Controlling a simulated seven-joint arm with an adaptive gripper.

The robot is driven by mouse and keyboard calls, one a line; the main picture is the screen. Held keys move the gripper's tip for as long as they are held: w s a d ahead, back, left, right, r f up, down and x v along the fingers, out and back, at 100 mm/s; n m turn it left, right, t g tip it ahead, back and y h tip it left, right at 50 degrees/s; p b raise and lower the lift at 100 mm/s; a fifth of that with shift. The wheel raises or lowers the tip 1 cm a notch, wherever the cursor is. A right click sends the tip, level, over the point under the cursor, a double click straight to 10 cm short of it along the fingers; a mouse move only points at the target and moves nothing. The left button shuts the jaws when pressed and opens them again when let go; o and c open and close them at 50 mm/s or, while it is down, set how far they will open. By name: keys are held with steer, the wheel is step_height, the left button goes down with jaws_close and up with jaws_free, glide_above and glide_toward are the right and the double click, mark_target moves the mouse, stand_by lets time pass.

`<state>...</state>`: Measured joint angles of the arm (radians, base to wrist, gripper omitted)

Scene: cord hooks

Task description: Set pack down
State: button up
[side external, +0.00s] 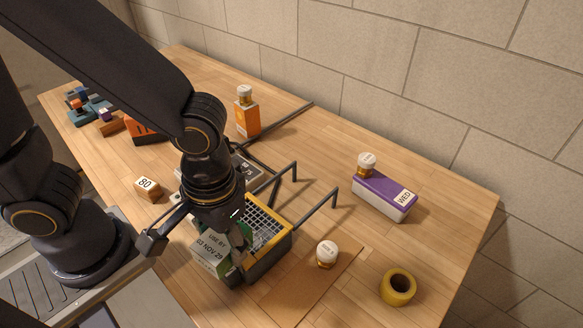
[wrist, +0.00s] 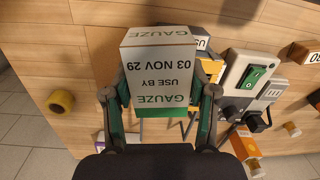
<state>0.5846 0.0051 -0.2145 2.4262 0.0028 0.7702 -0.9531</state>
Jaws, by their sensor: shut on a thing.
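The pack is a white gauze box with a green band, printed "GAUZE" and "USE BY 03 NOV 29" (side external: 210,254). In the wrist view the pack (wrist: 158,68) sits between the two fingers, its printed faces toward the camera. My gripper (side external: 226,238) is shut on the pack; both fingers also show in the wrist view (wrist: 160,98). In the side view the pack overlaps the near left side of a yellow and dark basket with a grid (side external: 268,228). I cannot tell whether the pack touches the basket or the table.
Two dark bent hooks (side external: 320,208) rise beside the basket. A yellow ring (side external: 398,288), a purple "WED" box (side external: 384,196) and an "80" block (side external: 148,188) are around. Bare wood shows on the right.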

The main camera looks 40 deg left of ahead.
steer(key=w+a+n, duration=0.1)
steer(key=w+a, duration=0.1)
steer(key=a, duration=0.1)
steer(key=w+a+n, duration=0.1)
steer(key=w+a, duration=0.1)
steer(key=a, duration=0.2)
steer(key=w+a+n, duration=0.2)
steer(key=w+a, duration=0.1)
steer(key=shift+a, duration=0.2)
steer(key=a+n, duration=0.6)
steer(key=a, duration=1)
steer(key=s+a+n, duration=0.6)
steer(key=s+a, duration=0.2)
steer(key=a, duration=0.2)
glide_above(166, 158)
steer(key=shift+h, duration=0.3)
steer(key=f, duration=0.9)
steer(key=shift+s+d+f, duration=0.1)
steer(key=shift+s+d, duration=0.15)
steer(key=shift+s, duration=0.1)
steer(key=shift+w+a+f, duration=0.1)
steer(key=shift+f, duration=0.15)
steer(key=shift+w+a+f, duration=0.1)
steer(key=shift+f, duration=0.8)
steer(key=shift+w+a+f, duration=0.1)
steer(key=shift+f, duration=0.75)
